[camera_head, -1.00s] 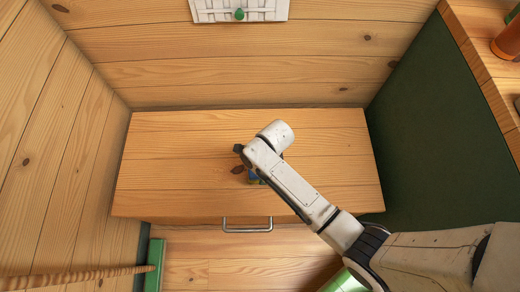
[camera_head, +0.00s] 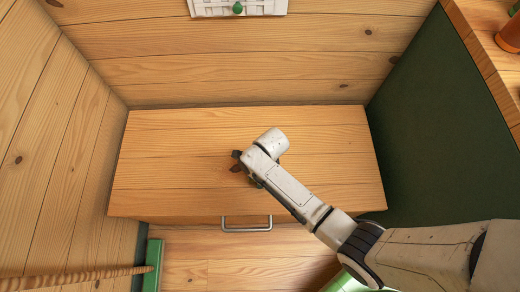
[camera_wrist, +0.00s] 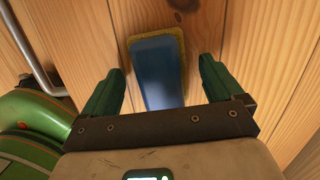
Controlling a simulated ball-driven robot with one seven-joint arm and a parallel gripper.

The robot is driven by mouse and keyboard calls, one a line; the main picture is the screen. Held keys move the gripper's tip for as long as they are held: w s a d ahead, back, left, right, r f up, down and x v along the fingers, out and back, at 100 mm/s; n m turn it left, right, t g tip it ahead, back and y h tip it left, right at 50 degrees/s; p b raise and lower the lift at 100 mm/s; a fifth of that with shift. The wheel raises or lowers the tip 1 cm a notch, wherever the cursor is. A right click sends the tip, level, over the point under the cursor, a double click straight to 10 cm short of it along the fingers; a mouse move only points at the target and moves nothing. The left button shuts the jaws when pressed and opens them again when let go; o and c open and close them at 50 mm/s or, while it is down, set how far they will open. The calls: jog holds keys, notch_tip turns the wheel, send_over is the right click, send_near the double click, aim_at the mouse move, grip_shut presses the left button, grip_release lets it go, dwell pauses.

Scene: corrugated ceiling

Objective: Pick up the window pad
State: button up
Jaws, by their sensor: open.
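The window pad (camera_wrist: 160,70) lies on the wooden cabinet top (camera_head: 165,180). In the wrist view it is a blue slab with a fuzzy yellow-green rim, reaching from ahead of my gripper back between its fingers. My gripper (camera_wrist: 161,65) is open, with one dark green finger on each side of the pad and a visible gap on both sides. I cannot tell how far the fingertips are above the wood. The pad's near end is hidden by the gripper body. In the head view my arm covers the pad.
A metal handle (camera_head: 246,229) is on the cabinet's front. Wooden walls stand behind and left, and a dark green panel (camera_head: 435,125) stands right. A green object (camera_head: 153,265) and wooden rod (camera_head: 75,278) are at lower left. The cabinet top around my arm is clear.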

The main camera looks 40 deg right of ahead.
jog(key=shift+f, duration=0.2)
jog(key=shift+c, duration=0.2)
jog(key=c, duration=1.1)
jog(key=shift+r, duration=0.2)
jog(key=r, duration=0.1)
jog(key=r+p, duration=0.1)
jog(key=r, duration=0.2)
jog(key=shift+s+r+p, duration=0.15)
jog(key=shift+s+p, duration=0.15)
jog(key=shift+p, duration=0.05)
jog(key=s+r+p, duration=0.1)
jog(key=s+r, duration=0.3)
jog(key=s, duration=0.2)
jog(key=s+a+r+p, duration=0.1)
jog(key=s+r+p, duration=0.1)
jog(key=s+r, duration=0.2)
jog(key=s, duration=0.3)
jog(key=shift+s+a+r, duration=0.15)
jog(key=shift+a+r, duration=0.1)
jog(key=shift+r, duration=0.15)
